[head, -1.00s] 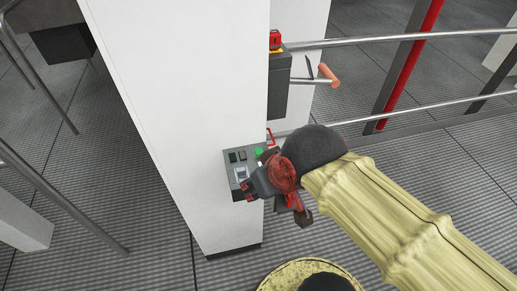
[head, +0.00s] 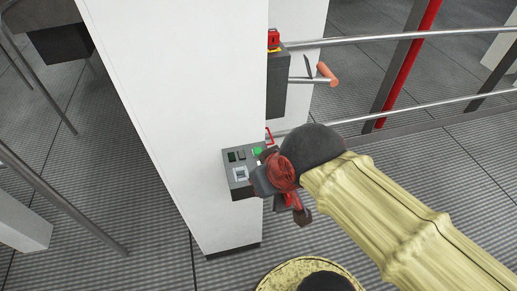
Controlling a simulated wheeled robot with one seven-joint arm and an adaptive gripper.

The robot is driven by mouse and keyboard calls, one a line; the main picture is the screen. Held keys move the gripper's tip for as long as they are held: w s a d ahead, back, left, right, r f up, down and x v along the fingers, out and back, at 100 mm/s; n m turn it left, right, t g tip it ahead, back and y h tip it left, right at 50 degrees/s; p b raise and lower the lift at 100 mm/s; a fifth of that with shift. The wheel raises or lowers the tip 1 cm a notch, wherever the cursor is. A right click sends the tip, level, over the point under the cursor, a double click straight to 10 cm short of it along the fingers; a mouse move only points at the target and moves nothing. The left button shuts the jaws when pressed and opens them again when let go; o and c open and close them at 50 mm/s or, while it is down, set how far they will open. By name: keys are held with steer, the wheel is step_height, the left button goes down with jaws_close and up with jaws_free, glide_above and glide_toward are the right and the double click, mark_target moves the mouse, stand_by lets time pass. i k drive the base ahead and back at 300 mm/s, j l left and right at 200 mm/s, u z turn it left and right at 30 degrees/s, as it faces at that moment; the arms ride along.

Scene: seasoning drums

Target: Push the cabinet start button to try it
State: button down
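The cabinet's small grey control box (head: 238,182) sits low on the white column. Its top panel carries a bright green button (head: 257,152), a dark green one, a grey one and a pale switch plate (head: 240,174). My gripper (head: 268,184) is at the right end of the box, at the end of my yellow-sleeved arm. It covers the right part of the panel. I cannot tell whether it touches the box or a button. Its fingertips are partly hidden, so its opening is unclear.
The white column (head: 190,110) stands left of my arm. Metal rails (head: 410,38) run to the right. A thin metal leg (head: 65,200) and open grey floor lie to the left.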

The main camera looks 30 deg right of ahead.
mark_target(257, 150)
steer(key=z, duration=1.65)
steer(key=k+j, duration=0.45)
steer(key=j, duration=0.25)
